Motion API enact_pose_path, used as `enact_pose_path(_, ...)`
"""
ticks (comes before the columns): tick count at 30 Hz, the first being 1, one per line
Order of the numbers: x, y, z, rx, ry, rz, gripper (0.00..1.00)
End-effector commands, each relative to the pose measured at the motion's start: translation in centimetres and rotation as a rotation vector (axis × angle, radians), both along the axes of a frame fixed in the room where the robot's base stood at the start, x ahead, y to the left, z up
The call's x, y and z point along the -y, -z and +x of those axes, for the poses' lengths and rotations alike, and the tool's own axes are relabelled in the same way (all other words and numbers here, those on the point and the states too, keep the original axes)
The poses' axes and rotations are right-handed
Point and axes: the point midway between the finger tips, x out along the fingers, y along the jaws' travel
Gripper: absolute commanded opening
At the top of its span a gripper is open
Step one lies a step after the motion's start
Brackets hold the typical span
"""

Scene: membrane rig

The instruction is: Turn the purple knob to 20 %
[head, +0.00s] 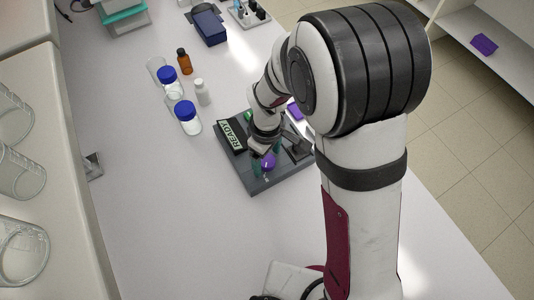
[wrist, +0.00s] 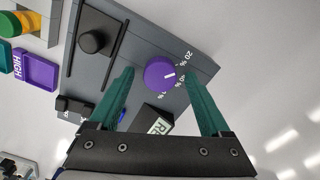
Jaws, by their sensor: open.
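The purple knob (wrist: 158,70) sits on the grey rig (wrist: 150,32); in the head view the knob (head: 268,161) is near the rig's front edge. Its white pointer mark faces right in the wrist view, toward the printed scale. The "20 %" label (wrist: 187,58) is at upper right; a middle label is partly covered by the right finger, and another percent label is below. My gripper (wrist: 159,72) is open, its teal fingers on either side of the knob with gaps visible. In the head view my gripper (head: 266,160) is low over the rig.
Blue-capped bottles (head: 187,118), a white bottle (head: 202,93) and a brown bottle (head: 184,62) stand behind.

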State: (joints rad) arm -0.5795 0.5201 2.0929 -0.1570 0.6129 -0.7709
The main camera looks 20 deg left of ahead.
Motion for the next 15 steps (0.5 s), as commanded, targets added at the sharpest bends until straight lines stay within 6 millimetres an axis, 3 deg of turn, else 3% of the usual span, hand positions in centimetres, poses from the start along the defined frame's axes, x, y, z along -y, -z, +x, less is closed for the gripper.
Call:
enact_pose_path(5, -0.1, -1.7, 0.1, 0.004, 0.001, 0.003, 0.81)
enact_pose_path(15, -0.1, -12.1, 0.1, 0.007, 0.000, 0.004, 0.81)
